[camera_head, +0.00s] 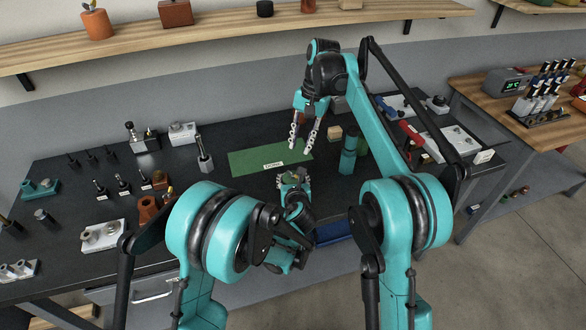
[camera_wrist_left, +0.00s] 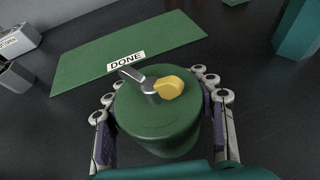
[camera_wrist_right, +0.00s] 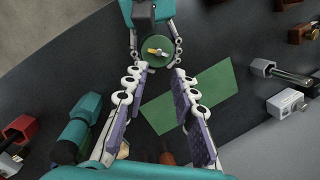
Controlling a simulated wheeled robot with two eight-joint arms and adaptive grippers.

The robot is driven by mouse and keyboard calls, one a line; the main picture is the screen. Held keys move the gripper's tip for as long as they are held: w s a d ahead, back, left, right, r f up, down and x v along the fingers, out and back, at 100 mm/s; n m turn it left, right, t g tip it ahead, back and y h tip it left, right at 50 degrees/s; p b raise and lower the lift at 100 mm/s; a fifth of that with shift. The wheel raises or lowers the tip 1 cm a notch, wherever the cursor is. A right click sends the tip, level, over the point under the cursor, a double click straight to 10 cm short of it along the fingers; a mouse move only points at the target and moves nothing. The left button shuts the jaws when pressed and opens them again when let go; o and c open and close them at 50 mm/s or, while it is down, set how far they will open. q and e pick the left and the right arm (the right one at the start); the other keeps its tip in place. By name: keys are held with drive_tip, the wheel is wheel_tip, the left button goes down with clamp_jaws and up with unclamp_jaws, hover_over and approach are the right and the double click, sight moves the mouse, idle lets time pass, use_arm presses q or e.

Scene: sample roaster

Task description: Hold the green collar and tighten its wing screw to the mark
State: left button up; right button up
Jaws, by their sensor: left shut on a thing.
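The green collar (camera_wrist_left: 160,120) is a round cylinder, seen from above in the left wrist view. My left gripper (camera_head: 293,177) is shut around it, one finger on each side. On the collar's top is the wing screw (camera_wrist_left: 148,86), with a grey wing pointing up and left; a yellow piece (camera_wrist_left: 169,87) lies on the opposite side. I cannot tell whether that yellow piece is the mark or the other wing. In the right wrist view the collar (camera_wrist_right: 158,56) appears beyond my right gripper (camera_wrist_right: 158,84), which is open, empty and apart from it.
A green mat (camera_head: 255,160) labelled DONE lies flat just beyond the collar. A teal bottle-like object (camera_head: 348,156) and a small wooden block (camera_head: 335,133) stand to its right. A grey post (camera_head: 204,158) stands to its left. Several tools and fittings fill the bench's left side.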

sight(293, 174)
drive_tip(key=f+n, duration=0.3)
drive_tip(key=n, duration=0.2)
drive_tip(key=a+f+n+h, duration=0.1)
drive_tip(key=f+n, duration=0.2)
drive_tip(key=n, duration=0.3)
drive_tip(key=s+a+f+n+t+h, duration=0.1)
drive_tip(key=f+n, duration=0.2)
drive_tip(key=n, duration=0.3)
drive_tip(key=shift+a+f, duration=0.15)
drive_tip(key=shift+f, duration=0.15)
clamp_jaws()
